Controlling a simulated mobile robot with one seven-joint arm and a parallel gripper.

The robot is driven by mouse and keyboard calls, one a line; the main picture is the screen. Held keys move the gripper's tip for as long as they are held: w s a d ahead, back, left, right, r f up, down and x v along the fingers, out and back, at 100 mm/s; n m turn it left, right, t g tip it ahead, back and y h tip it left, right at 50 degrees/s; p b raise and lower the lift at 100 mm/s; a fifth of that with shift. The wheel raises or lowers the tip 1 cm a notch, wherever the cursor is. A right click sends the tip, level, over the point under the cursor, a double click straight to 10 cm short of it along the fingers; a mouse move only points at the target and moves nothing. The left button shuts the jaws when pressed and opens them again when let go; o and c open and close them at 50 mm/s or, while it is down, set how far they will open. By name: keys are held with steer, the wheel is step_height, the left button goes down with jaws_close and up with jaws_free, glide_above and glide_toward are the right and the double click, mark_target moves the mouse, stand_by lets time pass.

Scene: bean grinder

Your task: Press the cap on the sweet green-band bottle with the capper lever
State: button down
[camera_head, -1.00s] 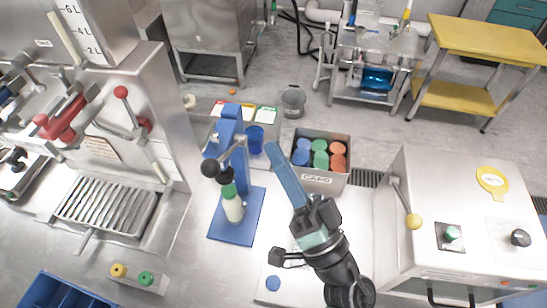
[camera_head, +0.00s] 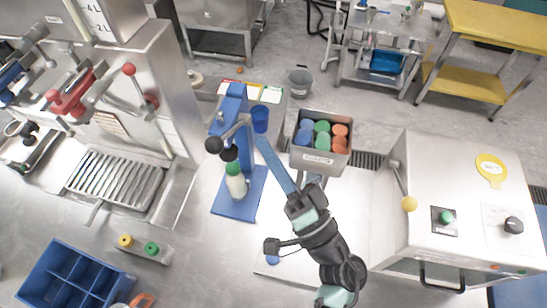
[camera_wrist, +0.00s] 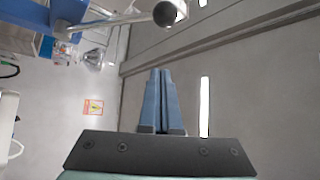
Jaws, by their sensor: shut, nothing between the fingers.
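The blue capper (camera_head: 233,110) stands on a blue base plate, with its metal lever ending in a black ball (camera_head: 214,145). The ball also shows at the top of the wrist view (camera_wrist: 165,13). In the wrist view my fingers (camera_wrist: 160,75) lie side by side, apart from the ball.
A grey caps box (camera_head: 318,158) with blue, green and orange caps stands right of my gripper. A blue cup (camera_head: 260,119) is behind the capper. A blue divided crate (camera_head: 75,275) is at front left.

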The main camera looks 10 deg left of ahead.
mark_target(230, 131)
steer(key=p+x, duration=0.2)
steer(key=x, duration=0.4)
steer(key=shift+s+a+f, duration=0.4)
steer(key=shift+s+f, duration=0.25)
steer(key=shift+s, duration=0.1)
steer(key=shift+s+a+f, duration=0.4)
steer(key=shift+s+f, duration=0.2)
steer(key=shift+s, duration=0.2)
steer(key=shift+f, duration=0.15)
